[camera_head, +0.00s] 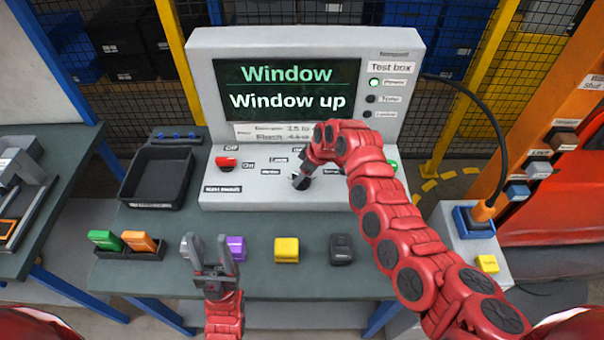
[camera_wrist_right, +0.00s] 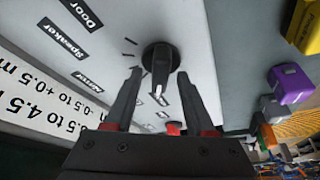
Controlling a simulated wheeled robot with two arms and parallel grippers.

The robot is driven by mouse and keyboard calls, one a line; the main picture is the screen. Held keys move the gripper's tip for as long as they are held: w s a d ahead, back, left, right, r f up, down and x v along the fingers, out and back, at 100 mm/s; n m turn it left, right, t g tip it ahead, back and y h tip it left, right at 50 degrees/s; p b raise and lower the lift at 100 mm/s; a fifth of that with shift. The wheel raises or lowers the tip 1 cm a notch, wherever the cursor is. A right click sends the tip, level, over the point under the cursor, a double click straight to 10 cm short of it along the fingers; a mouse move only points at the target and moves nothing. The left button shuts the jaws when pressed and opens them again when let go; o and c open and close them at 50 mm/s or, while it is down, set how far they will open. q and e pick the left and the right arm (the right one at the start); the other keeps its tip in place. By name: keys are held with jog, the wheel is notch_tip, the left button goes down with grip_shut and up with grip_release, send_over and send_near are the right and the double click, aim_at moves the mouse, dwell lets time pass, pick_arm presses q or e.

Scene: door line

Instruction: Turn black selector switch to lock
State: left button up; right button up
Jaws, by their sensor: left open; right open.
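The black selector switch (camera_wrist_right: 160,62) is a round knob with a raised grip bar on the grey test box panel. A white mark on its bar points toward my right gripper (camera_wrist_right: 159,76), whose open fingers reach to either side of the bar; contact cannot be told. In the head view the switch (camera_head: 299,182) is partly hidden by my right gripper (camera_head: 305,174). Labels around it include Door and Speaker in the wrist view. The test box screen (camera_head: 288,90) reads "Window" and "Window up". My left gripper (camera_head: 209,246) is open and empty above the table's front.
A red switch (camera_head: 226,162) sits at the panel's left. A black tray (camera_head: 157,178) stands left of the test box. Purple (camera_head: 236,246), yellow (camera_head: 287,249) and black (camera_head: 341,249) blocks line the table's front. A black cable (camera_head: 490,120) hangs at the right.

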grip_shut()
dwell(0.4)
jog(key=shift+s+a+f+m, duration=0.1)
jog(key=shift+m, duration=0.3)
jog(key=shift+m+t, duration=0.3)
jog(key=shift+m, duration=0.3)
jog(key=shift+m+t+h+b, duration=0.5)
jog(key=shift+m+h+b, duration=0.35)
jog(key=shift+m, duration=0.95)
